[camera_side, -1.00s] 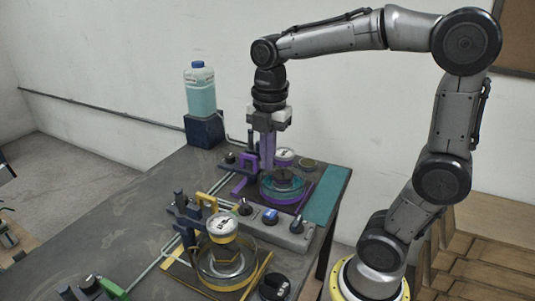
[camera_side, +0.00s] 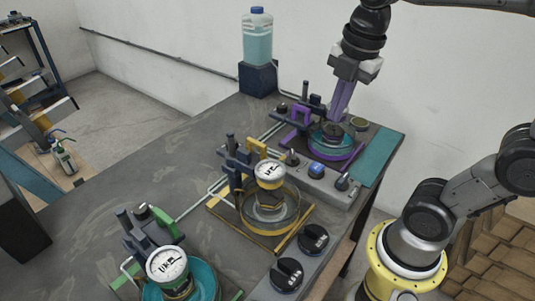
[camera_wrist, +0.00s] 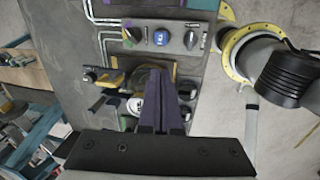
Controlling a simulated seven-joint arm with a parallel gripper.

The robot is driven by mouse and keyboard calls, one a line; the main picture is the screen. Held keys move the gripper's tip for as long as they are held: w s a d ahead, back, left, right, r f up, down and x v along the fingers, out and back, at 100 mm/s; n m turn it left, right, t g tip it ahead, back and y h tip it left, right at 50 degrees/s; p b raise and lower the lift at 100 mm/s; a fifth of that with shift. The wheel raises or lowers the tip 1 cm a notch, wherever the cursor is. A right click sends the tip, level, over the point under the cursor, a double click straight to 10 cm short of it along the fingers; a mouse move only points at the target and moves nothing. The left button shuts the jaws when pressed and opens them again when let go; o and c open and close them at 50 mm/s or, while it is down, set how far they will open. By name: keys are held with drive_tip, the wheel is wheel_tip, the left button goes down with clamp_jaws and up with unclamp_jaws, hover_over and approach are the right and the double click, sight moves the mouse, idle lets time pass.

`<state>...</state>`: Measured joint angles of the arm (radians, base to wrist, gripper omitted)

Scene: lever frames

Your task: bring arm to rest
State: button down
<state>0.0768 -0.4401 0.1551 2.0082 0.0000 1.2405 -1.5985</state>
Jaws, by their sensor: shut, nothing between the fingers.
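My gripper (camera_side: 337,108) has purple fingers, shut together with nothing between them. In the side view it hangs tilted over the far, purple station (camera_side: 330,143), which has a dark-topped round dish. I cannot tell the exact gap between fingertips and station. In the wrist view my fingers (camera_wrist: 161,72) point over the yellow station, partly hiding it. The yellow station (camera_side: 270,205) has a white-faced gauge (camera_side: 270,171) above a round glass dish. The green station (camera_side: 175,280) with another gauge (camera_side: 167,264) is nearest, cut by the frame's edge.
A grey control box (camera_side: 322,182) with a blue button and knobs stands by the purple station. Two black knobs (camera_side: 300,256) sit at the table's right edge. A blue jug (camera_side: 257,38) stands on a dark block at the back. The table's left part is bare.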

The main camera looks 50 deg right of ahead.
drive_tip(key=s+a+f+m+t, duration=0.1)
drive_tip(key=s+f+m+t, duration=0.2)
drive_tip(key=m, duration=1.4)
drive_tip(key=shift+s+a+f+t, duration=0.35)
drive_tip(key=shift+s+f, duration=0.55)
drive_tip(key=shift+s, duration=0.75)
drive_tip(key=w+d+r+n+g, duration=0.3)
drive_tip(key=w+n, duration=0.6)
drive_tip(key=n, duration=0.8)
drive_tip(key=r+g, duration=0.1)
drive_tip(key=g, duration=0.1)
drive_tip(key=shift+w+d+n+g, duration=0.2)
drive_tip(key=shift+w+n+g, duration=0.1)
drive_tip(key=shift+g, duration=0.05)
